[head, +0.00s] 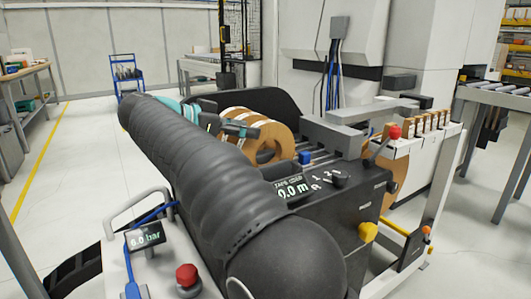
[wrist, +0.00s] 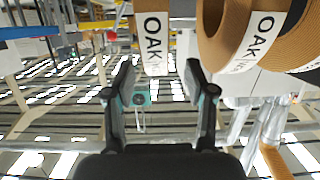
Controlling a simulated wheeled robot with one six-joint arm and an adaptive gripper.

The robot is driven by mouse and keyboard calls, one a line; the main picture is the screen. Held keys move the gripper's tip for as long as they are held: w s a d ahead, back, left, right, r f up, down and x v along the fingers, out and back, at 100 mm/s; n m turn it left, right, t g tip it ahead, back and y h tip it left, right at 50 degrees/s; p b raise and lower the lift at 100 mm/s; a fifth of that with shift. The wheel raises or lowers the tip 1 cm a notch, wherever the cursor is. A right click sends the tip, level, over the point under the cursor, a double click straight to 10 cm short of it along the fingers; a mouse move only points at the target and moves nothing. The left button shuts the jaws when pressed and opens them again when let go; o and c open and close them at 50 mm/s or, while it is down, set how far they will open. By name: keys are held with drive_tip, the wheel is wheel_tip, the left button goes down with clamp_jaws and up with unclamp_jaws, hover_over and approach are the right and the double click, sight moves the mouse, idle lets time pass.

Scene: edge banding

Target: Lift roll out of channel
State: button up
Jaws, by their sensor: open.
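Brown rolls of banding (head: 274,137) stand on edge, side by side, beyond my arm in the head view. In the wrist view, one roll with a white OAK label (wrist: 152,45) shows at the top, just beyond the gap between my fingers. A second OAK roll (wrist: 222,40) stands to its right, with another brown roll at the right edge. My gripper (wrist: 160,75) is open and nothing is between its fingers. In the head view my gripper (head: 236,126) is beside the rolls, partly hidden by my arm. I cannot make out the channel walls or any contact.
A dark control panel (head: 325,190) with a meter display and knob stands right of my arm. A grey bracket (head: 340,130) and a red-knobbed lever (head: 394,132) are beyond it. A pressure display box (head: 146,236) and red button (head: 187,277) sit front left. Open floor lies left.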

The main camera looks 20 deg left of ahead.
sight(267, 129)
drive_tip(key=shift+r+x, duration=0.15)
drive_tip(key=shift+x, duration=1.4)
drive_tip(key=shift+r+x, duration=0.15)
drive_tip(key=shift+x, duration=1.4)
drive_tip(key=shift+d, duration=0.2)
clamp_jaws()
